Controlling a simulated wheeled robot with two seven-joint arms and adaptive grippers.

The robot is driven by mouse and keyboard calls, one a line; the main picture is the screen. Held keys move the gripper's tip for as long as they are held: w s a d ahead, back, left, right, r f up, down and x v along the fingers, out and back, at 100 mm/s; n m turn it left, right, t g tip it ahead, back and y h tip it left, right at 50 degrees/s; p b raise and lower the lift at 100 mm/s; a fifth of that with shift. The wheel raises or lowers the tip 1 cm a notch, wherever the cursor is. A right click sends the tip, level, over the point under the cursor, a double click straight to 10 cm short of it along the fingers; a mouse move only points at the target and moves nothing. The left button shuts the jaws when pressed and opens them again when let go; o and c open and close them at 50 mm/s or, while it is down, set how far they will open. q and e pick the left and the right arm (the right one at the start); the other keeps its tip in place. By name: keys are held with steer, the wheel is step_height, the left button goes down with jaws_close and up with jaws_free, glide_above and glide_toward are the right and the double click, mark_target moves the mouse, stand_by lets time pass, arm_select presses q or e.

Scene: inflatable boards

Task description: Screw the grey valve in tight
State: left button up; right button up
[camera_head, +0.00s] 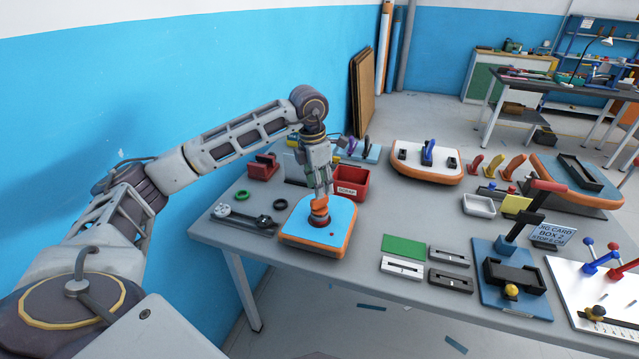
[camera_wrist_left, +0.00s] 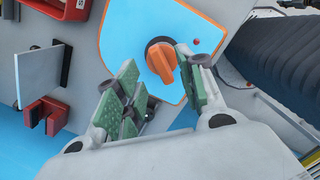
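A blue inflatable board with an orange edge (camera_head: 305,233) lies on the grey table. An orange-handled valve (camera_head: 320,207) with a dark grey collar stands on it; it also shows in the left wrist view (camera_wrist_left: 161,62). I cannot tell whether this is the grey valve, and I see no other valve in the board. My left gripper (camera_head: 320,190) points down right above the valve. In the left wrist view its green-padded fingers (camera_wrist_left: 160,72) are apart, with the orange handle just beyond and between the tips; contact is not clear. My right gripper is out of view.
A red scrap bin (camera_head: 351,184) stands just behind the board, and a red holder (camera_head: 263,167) is at the left. Black tools (camera_head: 245,218) and a green ring (camera_head: 243,195) lie left of the board. A green card (camera_head: 402,248) and trays lie to its right.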

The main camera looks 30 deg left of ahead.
mark_target(320, 205)
arm_select(q)
steer(key=shift+n, duration=1)
steer(key=shift+f, duration=0.15)
steer(key=shift+f+b, duration=1.65)
steer(key=shift+f, duration=0.75)
steer(key=shift+f, duration=0.15)
jaws_close()
steer(key=shift+m, duration=0.3)
